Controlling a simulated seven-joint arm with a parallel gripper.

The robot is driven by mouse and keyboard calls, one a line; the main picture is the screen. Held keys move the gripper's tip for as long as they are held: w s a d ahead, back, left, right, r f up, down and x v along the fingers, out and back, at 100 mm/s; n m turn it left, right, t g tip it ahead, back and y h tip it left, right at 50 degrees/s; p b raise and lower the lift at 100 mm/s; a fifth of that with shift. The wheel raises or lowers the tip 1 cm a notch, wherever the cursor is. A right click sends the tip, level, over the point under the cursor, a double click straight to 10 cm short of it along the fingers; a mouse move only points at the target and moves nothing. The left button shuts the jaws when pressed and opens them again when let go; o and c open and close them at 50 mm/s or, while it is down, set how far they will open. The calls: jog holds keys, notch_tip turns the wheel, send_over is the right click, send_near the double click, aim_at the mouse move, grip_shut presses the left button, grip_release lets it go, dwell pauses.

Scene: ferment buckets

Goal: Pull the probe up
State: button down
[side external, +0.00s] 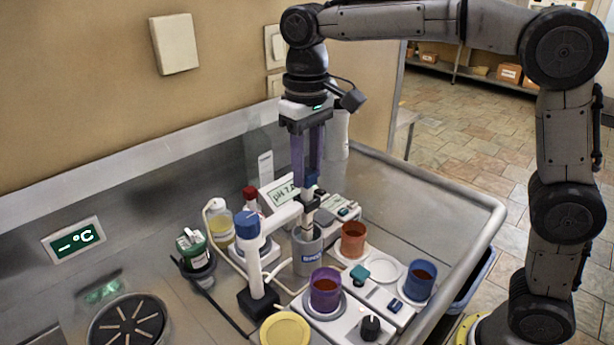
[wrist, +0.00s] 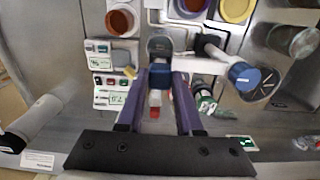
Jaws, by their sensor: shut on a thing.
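The probe (side external: 309,184) has a blue cap and stands upright through the end of the white holder arm (side external: 283,216). My gripper (side external: 309,176) points straight down and is shut on the blue cap. In the wrist view, my gripper's purple fingers (wrist: 160,78) lie on either side of the cap. Below it is a grey cup (side external: 307,256) with a blue label. The probe's lower part reaches down to the cup's mouth; its tip is hidden. The white arm joins a post with a blue knob (side external: 247,224). A meter (side external: 284,193) behind shows a pH reading.
Close by stand an orange-brown cup (side external: 354,240), a purple cup (side external: 325,289) and a blue cup (side external: 420,280). A yellow lid (side external: 286,330) lies in front. Bottles (side external: 219,224) stand left. The tray's right end is clear.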

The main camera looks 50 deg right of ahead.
jog(key=shift+r, duration=2)
jog(key=c, duration=0.8)
grip_release()
jog(key=shift+o, duration=1.2)
jog(key=shift+f, duration=0.1)
notch_tip(320, 180, up, 8)
jog(key=shift+f, duration=0.2)
